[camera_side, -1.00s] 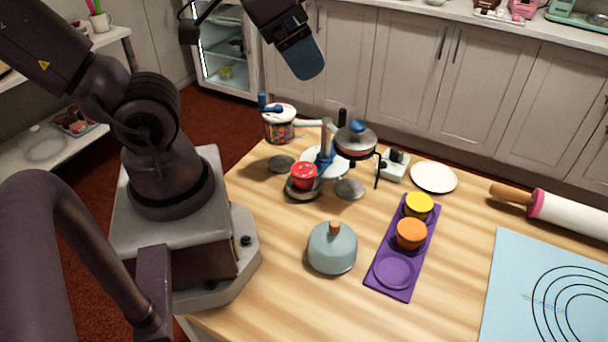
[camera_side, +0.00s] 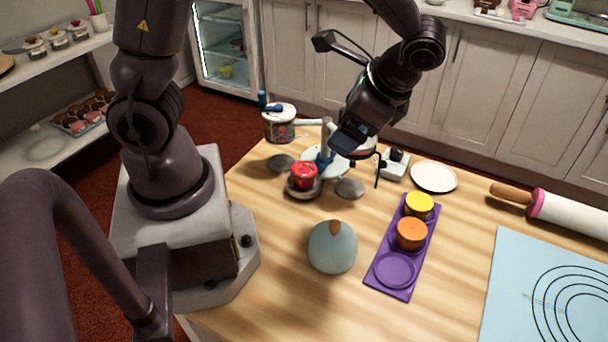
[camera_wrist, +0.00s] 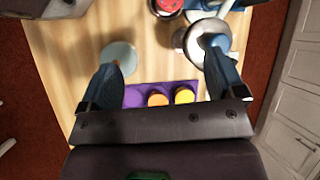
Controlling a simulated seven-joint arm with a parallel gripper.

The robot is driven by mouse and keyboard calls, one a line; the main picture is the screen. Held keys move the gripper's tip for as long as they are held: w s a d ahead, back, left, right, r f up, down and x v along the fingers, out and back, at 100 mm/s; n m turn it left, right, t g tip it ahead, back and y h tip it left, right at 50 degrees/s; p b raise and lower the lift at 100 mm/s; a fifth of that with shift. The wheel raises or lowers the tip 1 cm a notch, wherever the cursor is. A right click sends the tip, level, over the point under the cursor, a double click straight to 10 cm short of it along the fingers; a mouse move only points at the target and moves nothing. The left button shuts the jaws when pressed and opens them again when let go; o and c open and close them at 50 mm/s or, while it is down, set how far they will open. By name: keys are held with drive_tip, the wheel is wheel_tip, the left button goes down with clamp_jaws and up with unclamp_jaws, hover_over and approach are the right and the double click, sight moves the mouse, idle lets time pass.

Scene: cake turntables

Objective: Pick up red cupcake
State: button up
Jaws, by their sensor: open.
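In the wrist view the red cupcake (camera_wrist: 168,5) is cut by the top edge. My gripper (camera_side: 348,142) hangs to the right of and behind the cupcake in the side view, above the turntables and apart from the cupcake. In the wrist view my gripper's (camera_wrist: 162,60) two blue fingers are spread wide with nothing held between them.
A purple tray (camera_side: 381,283) holds a yellow cup (camera_side: 419,206) and an orange cup (camera_side: 411,233); its front spot is empty. A pale blue dome (camera_side: 332,250) stands in front of the cupcake. Also here are a white plate (camera_side: 434,177), rolling pin (camera_side: 570,212) and blue mat (camera_side: 510,270).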

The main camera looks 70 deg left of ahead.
sight(310, 175)
drive_tip(key=f+m+y, duration=0.2)
drive_tip(key=f, duration=0.3)
drive_tip(key=f+m+g+y, duration=0.1)
drive_tip(key=f+m+y, duration=0.1)
drive_tip(key=f, duration=0.3)
drive_tip(key=w+f+m+y, duration=0.1)
drive_tip(key=f+m+y, duration=0.1)
drive_tip(key=f, duration=0.3)
drive_tip(key=shift+d+f+m+g+y, duration=0.2)
drive_tip(key=shift+m+g+y, duration=0.2)
drive_tip(key=x, duration=0.7)
drive_tip(key=shift+s+a, duration=0.2)
drive_tip(key=shift+a, duration=0.1)
drive_tip(key=x, duration=0.5)
drive_tip(key=shift+s+a+r, duration=0.2)
drive_tip(key=shift+s+r, duration=0.05)
drive_tip(key=c, duration=1.1)
drive_tip(key=shift+d+r, duration=0.1)
